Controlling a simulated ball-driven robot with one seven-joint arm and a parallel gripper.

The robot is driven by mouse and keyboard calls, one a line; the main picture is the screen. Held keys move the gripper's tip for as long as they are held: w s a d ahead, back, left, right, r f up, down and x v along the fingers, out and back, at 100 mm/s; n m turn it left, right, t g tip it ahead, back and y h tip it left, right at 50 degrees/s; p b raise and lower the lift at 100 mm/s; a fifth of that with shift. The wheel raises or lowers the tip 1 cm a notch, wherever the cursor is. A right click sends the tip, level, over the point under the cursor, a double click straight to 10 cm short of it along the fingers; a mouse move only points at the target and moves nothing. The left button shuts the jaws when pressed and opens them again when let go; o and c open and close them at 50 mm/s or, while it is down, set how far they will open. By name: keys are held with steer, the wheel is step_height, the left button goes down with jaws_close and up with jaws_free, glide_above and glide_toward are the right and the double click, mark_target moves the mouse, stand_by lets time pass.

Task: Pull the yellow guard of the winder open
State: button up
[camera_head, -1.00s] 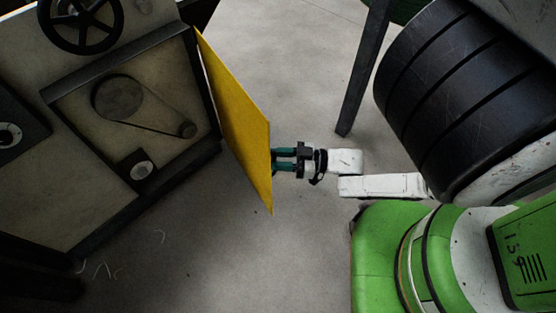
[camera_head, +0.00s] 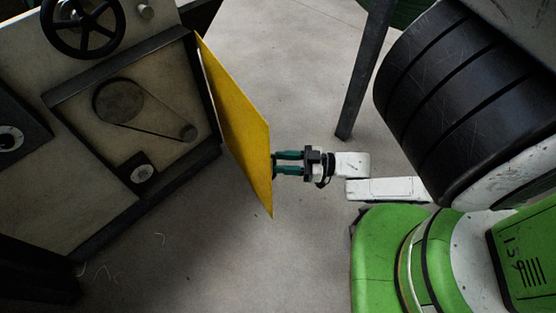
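The yellow guard (camera_head: 236,118) is a flat panel joined to the right edge of the winder's framed opening (camera_head: 211,100). It stands swung out from the winder at a wide angle, so the pulleys and belt (camera_head: 122,101) inside show. My gripper (camera_head: 277,164) is just right of the guard's free edge. Its two teal fingers are parted, with a visible gap between them. Their tips end at a small dark part by that edge; I cannot make out whether they touch it. Any handle on the guard's far face is hidden.
A black handwheel (camera_head: 82,24) sits on the winder above the opening, and a dark box with a dial (camera_head: 12,138) is at the left. A grey post (camera_head: 364,70) stands behind my arm. The floor (camera_head: 220,255) below the guard is clear.

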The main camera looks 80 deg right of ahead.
steer(key=s, duration=0.8)
steer(key=shift+s+d+p, duration=0.25)
steer(key=shift+s+p, duration=0.1)
steer(key=shift+s, duration=0.05)
